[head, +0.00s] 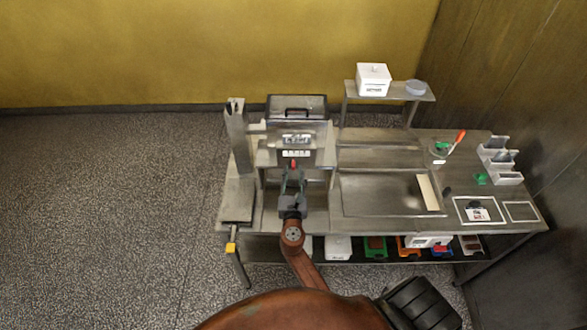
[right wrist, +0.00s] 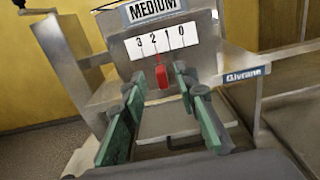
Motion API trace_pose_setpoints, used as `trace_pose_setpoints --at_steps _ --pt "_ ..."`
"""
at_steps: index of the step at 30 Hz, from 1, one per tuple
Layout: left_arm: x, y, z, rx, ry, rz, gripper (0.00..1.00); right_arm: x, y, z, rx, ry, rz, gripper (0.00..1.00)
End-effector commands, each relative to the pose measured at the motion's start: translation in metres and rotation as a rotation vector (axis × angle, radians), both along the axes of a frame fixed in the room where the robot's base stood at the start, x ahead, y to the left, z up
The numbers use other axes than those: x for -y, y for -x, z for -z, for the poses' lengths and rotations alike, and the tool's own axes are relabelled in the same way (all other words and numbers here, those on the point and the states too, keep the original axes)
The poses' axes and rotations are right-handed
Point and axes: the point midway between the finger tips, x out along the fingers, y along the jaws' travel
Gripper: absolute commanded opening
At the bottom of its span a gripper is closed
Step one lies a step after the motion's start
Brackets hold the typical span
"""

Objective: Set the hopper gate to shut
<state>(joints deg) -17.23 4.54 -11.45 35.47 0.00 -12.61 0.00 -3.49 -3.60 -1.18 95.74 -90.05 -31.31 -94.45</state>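The hopper machine (head: 297,130) stands at the left part of the steel table. Its red gate lever (right wrist: 162,76) is below a white scale (right wrist: 160,40) marked 3, 2, 1, 0, and its tip points about between 2 and 1. The lever also shows as a small red spot in the head view (head: 293,164). My right gripper (right wrist: 158,82) is open, with its green-padded fingers on either side of the lever; I see gaps to both fingers. In the head view the right gripper (head: 292,183) is in front of the machine. My left gripper is not in view.
A sign reading MEDIUM (right wrist: 152,8) is above the scale. A steel post (head: 237,135) stands left of the machine. A flat tray (head: 385,208), a red-handled tool (head: 460,136) and small bins (head: 502,160) lie to the right. Several boxes are on the lower shelf (head: 350,256).

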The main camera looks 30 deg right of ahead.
Motion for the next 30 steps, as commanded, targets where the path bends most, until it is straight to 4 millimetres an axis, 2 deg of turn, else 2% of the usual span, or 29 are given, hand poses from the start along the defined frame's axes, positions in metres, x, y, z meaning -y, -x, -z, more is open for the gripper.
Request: trace_pose_setpoints --at_steps 6,16,28,30 --pt "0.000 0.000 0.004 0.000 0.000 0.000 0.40 0.012 -0.020 0.001 0.001 -0.002 0.000 0.28" --pt "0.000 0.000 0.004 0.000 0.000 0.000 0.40 0.015 -0.023 0.000 0.001 -0.003 0.001 0.28" --pt "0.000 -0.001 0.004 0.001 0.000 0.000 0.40 0.015 -0.023 0.000 0.001 -0.004 0.001 0.01" --pt "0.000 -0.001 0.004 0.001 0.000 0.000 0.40 0.015 -0.023 0.000 0.001 -0.004 0.001 0.00"
